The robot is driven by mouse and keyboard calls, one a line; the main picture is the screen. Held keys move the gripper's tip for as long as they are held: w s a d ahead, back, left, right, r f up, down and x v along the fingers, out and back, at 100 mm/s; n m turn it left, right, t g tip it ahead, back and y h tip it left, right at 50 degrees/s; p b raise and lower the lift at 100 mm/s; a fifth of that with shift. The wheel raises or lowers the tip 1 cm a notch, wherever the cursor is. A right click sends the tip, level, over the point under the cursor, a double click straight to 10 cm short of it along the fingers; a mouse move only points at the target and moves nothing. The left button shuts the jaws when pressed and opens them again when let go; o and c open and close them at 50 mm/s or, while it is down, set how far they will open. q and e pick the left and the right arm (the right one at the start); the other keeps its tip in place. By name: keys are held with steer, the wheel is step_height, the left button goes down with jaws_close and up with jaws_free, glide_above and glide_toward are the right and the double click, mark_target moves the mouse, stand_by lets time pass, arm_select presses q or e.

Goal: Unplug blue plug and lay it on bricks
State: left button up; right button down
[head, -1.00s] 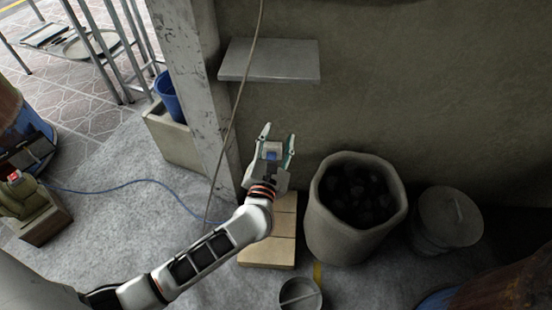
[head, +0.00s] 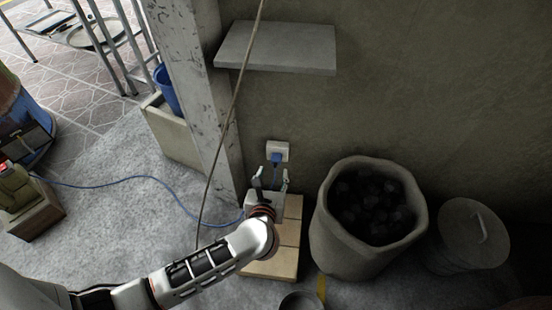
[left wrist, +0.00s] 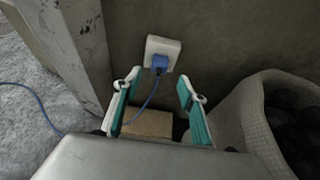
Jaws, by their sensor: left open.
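The blue plug (head: 276,158) sits in the white wall socket (head: 284,147) above the bricks. In the left wrist view the blue plug (left wrist: 160,63) is in the socket (left wrist: 163,46), with its blue cord hanging down between my fingers. My left gripper (head: 271,176) is open and empty, just below and in front of the plug, apart from it. Its teal-padded fingers (left wrist: 156,92) are spread wide in the left wrist view. The tan bricks (head: 289,234) lie on the floor against the wall, partly hidden by my left arm. My right gripper is not in view.
A large pot of dark lumps (head: 326,237) stands right of the bricks, with a lidded bin (head: 462,236) beyond. A grey shelf (head: 277,47) juts from the wall above the socket. A concrete post (head: 193,75) and a hanging cable (head: 226,125) are on the left.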

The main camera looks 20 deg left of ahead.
mark_target(276, 162)
arm_select(q)
steer(key=b+x, duration=0.1)
steer(key=x, duration=0.1)
steer(key=b+x, duration=0.1)
steer(key=x, duration=0.2)
steer(key=shift+a+f, duration=0.1)
steer(key=shift+f, duration=0.2)
steer(key=w, duration=0.2)
steer(key=shift+w+a+f, duration=0.2)
steer(key=shift+w+a, duration=0.1)
steer(key=shift+w+a+f, duration=0.15)
steer(key=shift+w+f, duration=0.1)
steer(key=shift+w, duration=0.2)
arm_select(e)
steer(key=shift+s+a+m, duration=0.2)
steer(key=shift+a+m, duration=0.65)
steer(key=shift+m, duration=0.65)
